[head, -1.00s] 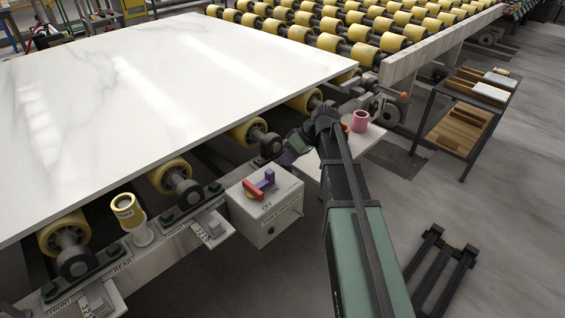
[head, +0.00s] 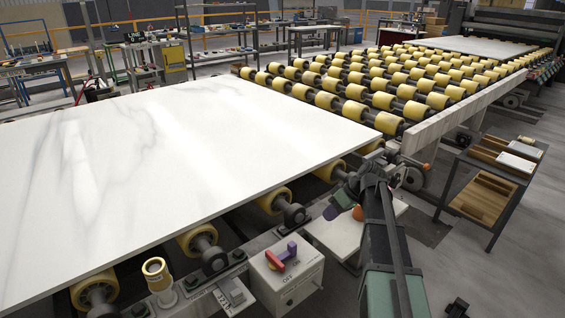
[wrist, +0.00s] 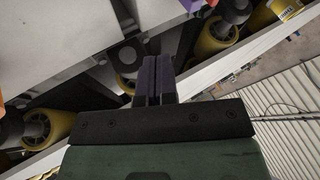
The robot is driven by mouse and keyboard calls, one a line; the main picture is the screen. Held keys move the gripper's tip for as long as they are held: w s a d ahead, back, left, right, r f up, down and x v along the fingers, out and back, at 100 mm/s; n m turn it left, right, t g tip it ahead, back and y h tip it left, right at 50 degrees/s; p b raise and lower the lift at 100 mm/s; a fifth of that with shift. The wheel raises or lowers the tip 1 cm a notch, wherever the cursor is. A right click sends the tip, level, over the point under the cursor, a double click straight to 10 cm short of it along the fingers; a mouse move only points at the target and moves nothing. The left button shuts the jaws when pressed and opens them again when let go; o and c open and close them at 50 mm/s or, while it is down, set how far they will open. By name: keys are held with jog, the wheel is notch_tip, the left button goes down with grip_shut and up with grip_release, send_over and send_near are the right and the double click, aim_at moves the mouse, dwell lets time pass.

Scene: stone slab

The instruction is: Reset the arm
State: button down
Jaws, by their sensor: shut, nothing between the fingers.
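My gripper (head: 330,212) is at the end of my arm, beside the roller line and to the upper right of the switch box in the head view. In the wrist view its two purple-tipped fingers (wrist: 155,80) lie together, shut and empty. The white stone slab (head: 190,165) lies on yellow rollers to the left of my arm. The switch box (head: 288,278) has a red and purple handle (head: 282,256) on top, marked ON and OFF. The gripper is apart from it.
A white shelf (head: 335,236) with an orange object (head: 357,212) is close beside my arm. A yellow-topped cylinder (head: 156,272) stands on the rail at lower left. A dark trolley with wooden trays (head: 485,195) is at right. Open floor lies right of my arm.

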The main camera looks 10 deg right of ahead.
jog(key=s+a+f+m+g+h, duration=0.25)
jog(key=s+a+m+h, duration=0.4)
jog(key=s+a, duration=0.95)
notch_tip(320, 180, up, 11)
jog(key=d+p, duration=0.1)
jog(key=p, duration=1.1)
jog(key=shift+s+d+t+h, duration=0.35)
jog(key=shift+s+t, duration=0.05)
jog(key=shift+t, duration=0.05)
notch_tip(320, 180, down, 16)
jog(key=b, duration=1.5)
jog(key=shift+b, duration=0.4)
